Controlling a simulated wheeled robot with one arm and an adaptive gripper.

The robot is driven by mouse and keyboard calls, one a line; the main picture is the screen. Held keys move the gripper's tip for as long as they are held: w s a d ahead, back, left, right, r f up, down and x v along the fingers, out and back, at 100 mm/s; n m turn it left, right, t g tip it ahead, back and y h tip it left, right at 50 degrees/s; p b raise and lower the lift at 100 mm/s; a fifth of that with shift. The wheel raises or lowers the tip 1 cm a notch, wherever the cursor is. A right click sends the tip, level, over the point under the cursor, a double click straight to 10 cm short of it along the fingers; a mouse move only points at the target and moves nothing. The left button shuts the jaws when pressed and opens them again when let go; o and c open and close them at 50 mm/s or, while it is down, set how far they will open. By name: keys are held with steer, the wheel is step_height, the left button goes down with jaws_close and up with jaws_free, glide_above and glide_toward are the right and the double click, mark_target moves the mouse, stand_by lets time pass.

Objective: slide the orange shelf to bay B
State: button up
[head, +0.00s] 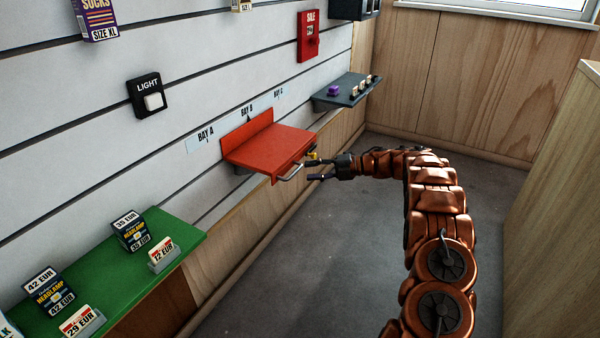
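The orange shelf (268,146) is a red-orange board with an upright back plate, mounted on the slatted wall. A metal bar handle (290,175) sticks out from its front edge. A pale label strip runs behind the shelf, with BAY A (206,134) to the left, BAY B (247,110) just above the middle of the back plate, and BAY C (278,92) to the right. My gripper (311,167) is open at the handle's right end, its two fingers apart. I cannot tell whether they touch the handle.
A grey shelf (345,92) with small items is to the right, behind the orange one. A green shelf (170,242) with boxes and price tags is at lower left. A light switch (149,96) and a red box (308,36) hang above. The floor (350,240) is clear.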

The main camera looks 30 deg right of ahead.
steer(key=v, duration=0.6)
stand_by(0.4)
